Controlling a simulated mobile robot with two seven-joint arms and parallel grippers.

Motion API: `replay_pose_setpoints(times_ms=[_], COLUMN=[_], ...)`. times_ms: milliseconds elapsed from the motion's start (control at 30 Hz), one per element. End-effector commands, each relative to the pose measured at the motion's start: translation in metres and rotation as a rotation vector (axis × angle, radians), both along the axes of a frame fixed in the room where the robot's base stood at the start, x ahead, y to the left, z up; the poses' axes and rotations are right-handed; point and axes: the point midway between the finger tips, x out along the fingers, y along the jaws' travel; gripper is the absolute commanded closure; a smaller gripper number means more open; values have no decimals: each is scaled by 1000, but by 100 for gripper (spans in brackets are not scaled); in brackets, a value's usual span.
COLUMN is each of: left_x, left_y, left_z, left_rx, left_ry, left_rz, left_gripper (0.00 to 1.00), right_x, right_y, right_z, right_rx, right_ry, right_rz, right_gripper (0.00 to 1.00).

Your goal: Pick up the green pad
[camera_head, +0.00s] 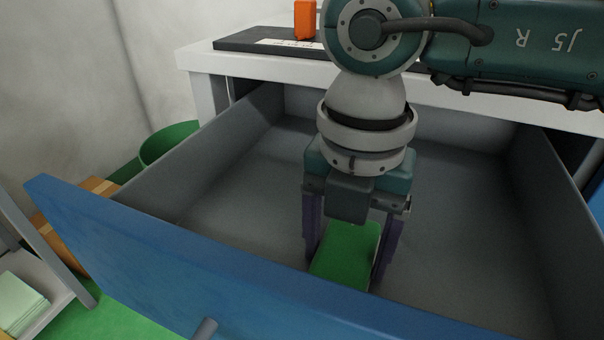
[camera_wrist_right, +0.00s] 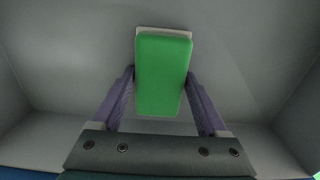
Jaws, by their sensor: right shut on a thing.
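The green pad (camera_head: 347,254) is a flat block with a green face, low in the open drawer near its blue front. It also shows in the right wrist view (camera_wrist_right: 162,75), with a pale edge behind the green. My right gripper (camera_head: 345,262) reaches down into the drawer, its purple fingers on both sides of the pad. In the right wrist view the fingers (camera_wrist_right: 162,90) are shut on the pad's two sides. I cannot tell whether the pad touches the drawer floor. My left gripper is not in view.
The grey drawer (camera_head: 240,195) is otherwise empty, with side walls and a blue front panel (camera_head: 150,260) around the gripper. A white counter (camera_head: 200,62) behind carries a dark mat and an orange object (camera_head: 305,20). A green bin (camera_head: 168,143) and a cardboard box (camera_head: 62,235) stand left.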

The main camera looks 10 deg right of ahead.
Motion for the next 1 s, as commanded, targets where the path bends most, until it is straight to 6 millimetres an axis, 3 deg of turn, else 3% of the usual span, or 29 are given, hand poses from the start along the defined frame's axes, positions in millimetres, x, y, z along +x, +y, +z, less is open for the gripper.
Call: replay_pose_setpoints(times_ms=[267, 467, 800, 1000], left_x=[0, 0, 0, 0], left_y=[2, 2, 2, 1], left_z=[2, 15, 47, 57], left_rx=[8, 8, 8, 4], left_ry=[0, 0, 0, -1], left_rz=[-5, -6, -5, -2], left_gripper=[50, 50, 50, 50], right_x=[0, 1, 1, 1], right_y=[0, 0, 0, 0], right_z=[5, 33, 134, 178], right_rx=[1, 1, 1, 1], right_ry=[-2, -3, -7, -4], right_rz=[0, 2, 2, 1], right_gripper=[78, 78, 78, 78])
